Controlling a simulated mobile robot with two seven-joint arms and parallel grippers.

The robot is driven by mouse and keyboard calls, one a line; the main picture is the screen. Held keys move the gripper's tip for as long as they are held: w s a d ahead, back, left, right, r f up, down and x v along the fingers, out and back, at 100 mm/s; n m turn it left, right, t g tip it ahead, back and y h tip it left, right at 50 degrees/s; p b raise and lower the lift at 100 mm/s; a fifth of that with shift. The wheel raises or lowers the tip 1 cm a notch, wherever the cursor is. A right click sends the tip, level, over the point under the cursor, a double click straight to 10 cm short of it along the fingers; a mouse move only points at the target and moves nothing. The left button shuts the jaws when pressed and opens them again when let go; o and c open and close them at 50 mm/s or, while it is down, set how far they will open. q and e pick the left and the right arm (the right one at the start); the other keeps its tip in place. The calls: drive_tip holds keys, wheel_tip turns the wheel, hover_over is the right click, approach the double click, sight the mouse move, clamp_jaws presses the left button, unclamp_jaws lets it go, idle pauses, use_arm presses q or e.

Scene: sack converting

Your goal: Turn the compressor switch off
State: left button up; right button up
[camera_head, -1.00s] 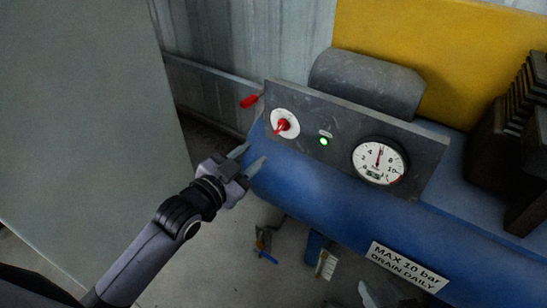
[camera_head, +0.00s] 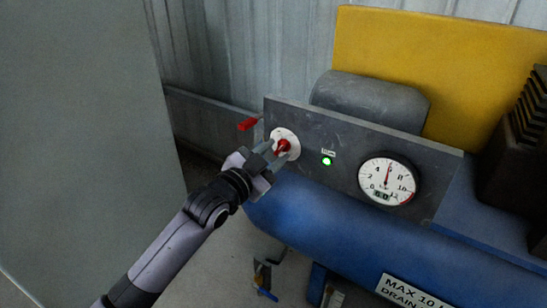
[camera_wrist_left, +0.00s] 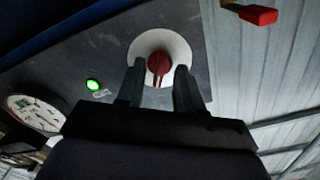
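The compressor switch (camera_head: 283,146) is a red rotary knob on a round white plate, at the left end of the grey panel (camera_head: 340,166). My left gripper (camera_head: 277,150) is right in front of it, with its fingers pointing at the knob. In the left wrist view the red knob (camera_wrist_left: 158,64) shows between the two finger tips (camera_wrist_left: 161,82), which are apart with a gap around it. I cannot tell whether the fingers touch the knob. The green lamp (camera_head: 326,161) beside the switch is lit. My right gripper is not in view.
A pressure gauge (camera_head: 387,181) sits at the panel's right. A red-handled lever (camera_head: 247,124) sticks out left of the panel, close to the switch. The blue tank (camera_head: 330,227) lies below. A grey flat surface (camera_head: 80,120) stands at the left.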

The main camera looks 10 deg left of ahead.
use_arm(q)
drive_tip(key=shift+w+d, duration=0.1)
drive_tip(key=shift+w, duration=0.1)
clamp_jaws()
